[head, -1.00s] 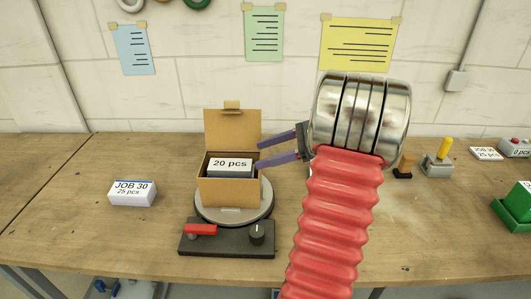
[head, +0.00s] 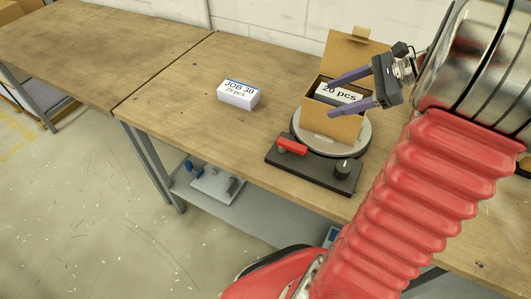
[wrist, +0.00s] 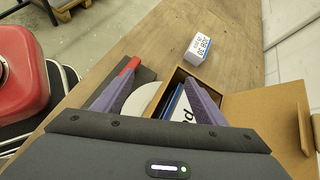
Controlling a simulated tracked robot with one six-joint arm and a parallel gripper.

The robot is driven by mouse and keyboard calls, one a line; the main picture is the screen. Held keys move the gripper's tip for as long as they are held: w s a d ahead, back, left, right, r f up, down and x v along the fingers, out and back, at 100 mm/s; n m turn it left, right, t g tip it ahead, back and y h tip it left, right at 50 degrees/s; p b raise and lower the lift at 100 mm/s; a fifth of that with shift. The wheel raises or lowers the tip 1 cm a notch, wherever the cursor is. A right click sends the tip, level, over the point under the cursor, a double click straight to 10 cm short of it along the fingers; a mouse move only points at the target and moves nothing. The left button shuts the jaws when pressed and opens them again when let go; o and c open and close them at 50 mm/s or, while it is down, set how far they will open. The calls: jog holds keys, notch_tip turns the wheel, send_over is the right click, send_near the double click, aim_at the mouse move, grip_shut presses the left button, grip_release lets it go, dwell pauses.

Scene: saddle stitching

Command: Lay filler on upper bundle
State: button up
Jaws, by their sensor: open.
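An open cardboard box (head: 330,122) stands on a round grey turntable (head: 358,142), its lid flap raised at the back. Inside lies a bundle labelled "20 pcs" (head: 341,93), partly hidden by the box walls and my fingers; its label also shows in the wrist view (wrist: 183,112). My gripper (head: 331,100) is open and empty, its two purple fingers spread across the box opening in the head view. I cannot tell whether the fingers touch the box. No separate filler piece can be made out.
A white bundle labelled "JOB 30, 25 pcs" (head: 238,94) lies on the wooden bench (head: 210,140), left of the turntable. The turntable's black base (head: 315,173) has a red lever (head: 291,146) and a knob. Bare bench lies around the bundle. The lower shelf holds small tools.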

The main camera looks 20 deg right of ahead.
jog(key=s+a+n+h, duration=0.4)
jog(key=s+a+n, duration=0.1)
jog(key=a+n, duration=0.6)
jog(key=s+a+n+g+h, duration=0.1)
jog(key=s+a+n+h, duration=0.3)
jog(key=a+n, duration=0.8)
jog(key=s+a+r, duration=0.1)
jog(key=a, duration=0.1)
jog(key=shift+s+a, duration=0.25)
jog(key=shift+a, duration=0.15)
